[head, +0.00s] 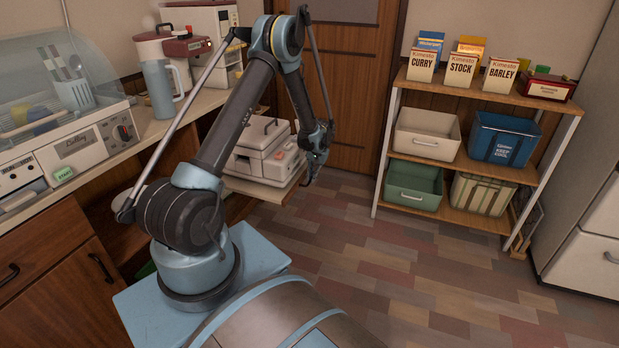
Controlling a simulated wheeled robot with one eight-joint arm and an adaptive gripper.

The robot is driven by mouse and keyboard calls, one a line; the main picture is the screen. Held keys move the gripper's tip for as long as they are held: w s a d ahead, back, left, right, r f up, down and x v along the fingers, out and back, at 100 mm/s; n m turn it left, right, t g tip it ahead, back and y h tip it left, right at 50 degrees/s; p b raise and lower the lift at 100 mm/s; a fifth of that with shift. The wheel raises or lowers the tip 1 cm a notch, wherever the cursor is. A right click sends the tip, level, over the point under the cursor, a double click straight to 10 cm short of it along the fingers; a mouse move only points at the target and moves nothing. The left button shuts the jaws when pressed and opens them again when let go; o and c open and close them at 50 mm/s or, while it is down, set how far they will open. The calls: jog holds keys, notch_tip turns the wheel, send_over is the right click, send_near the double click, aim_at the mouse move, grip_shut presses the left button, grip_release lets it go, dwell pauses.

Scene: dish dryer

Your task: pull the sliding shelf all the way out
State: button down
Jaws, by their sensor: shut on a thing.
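The sliding shelf (262,190) is a light wooden board at the lower cabinet, in the middle of the head view. It sticks out from under the counter and bears a white boxy appliance (262,150) with a dark handle on its lid. My gripper (313,172) is at the shelf's right, front end, beside the appliance. It is shut on the shelf's front edge. The fingertips are small and dark in the view, and the exact contact is hard to make out. The inner part of the shelf is partly hidden behind my arm.
A dish dryer (65,150), a blue-grey jug (160,80) and another appliance (213,22) stand on the counter. A rack (452,174) with boxes and bins stands at the right. The tiled floor (400,270) between my gripper and the rack is clear.

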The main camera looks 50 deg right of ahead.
jog(key=shift+w+d, duration=0.1)
jog(key=shift+w, duration=0.05)
jog(key=c, duration=1.7)
grip_release()
jog(key=shift+f, duration=0.15)
jog(key=r, duration=0.4)
jog(key=s+r, duration=0.1)
jog(key=r, duration=0.3)
jog(key=s+r, duration=0.1)
jog(key=r, duration=0.2)
jog(key=shift+d+r, duration=0.4)
jog(key=shift+s, duration=0.2)
